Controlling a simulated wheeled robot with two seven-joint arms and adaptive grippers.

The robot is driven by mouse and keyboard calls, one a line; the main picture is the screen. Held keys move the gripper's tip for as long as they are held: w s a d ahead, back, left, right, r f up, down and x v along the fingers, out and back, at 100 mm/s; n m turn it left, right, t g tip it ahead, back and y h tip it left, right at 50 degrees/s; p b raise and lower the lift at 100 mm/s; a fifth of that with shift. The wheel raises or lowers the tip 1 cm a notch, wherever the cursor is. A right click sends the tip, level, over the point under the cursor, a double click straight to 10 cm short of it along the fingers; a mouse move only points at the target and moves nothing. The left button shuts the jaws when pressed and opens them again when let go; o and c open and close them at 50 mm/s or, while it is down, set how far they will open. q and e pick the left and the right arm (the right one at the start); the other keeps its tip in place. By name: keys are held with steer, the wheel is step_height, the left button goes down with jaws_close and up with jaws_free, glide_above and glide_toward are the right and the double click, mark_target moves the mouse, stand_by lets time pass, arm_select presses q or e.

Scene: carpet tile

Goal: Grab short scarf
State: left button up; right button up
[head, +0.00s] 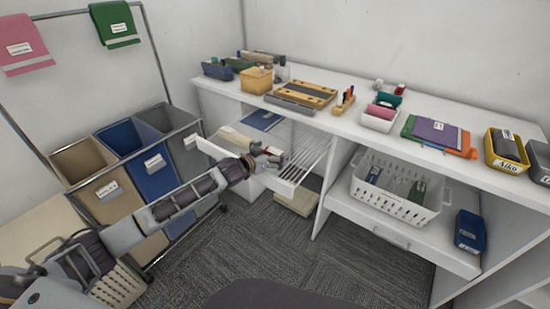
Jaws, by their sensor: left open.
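A pink cloth (22,46) and a green cloth (115,24) hang from a rail at the upper left, each with a white label too small to read. I cannot tell which thing, if any, is the short scarf. My left arm reaches in from the lower left. My left gripper (268,162) is open at the pulled-out white drawer (292,186) under the counter. A small dark red thing shows close to the fingers; whether they touch it is unclear. My right gripper is out of view.
Brown, blue and grey fabric bins (160,168) stand in a frame at left. The white counter (345,120) holds boxes, a wooden board and folders. A white basket (400,200) and a dark blue case (470,230) are on the lower shelf.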

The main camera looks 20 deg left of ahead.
arm_select(q)
steer(key=shift+x, duration=1.15)
steer(key=c, duration=0.9)
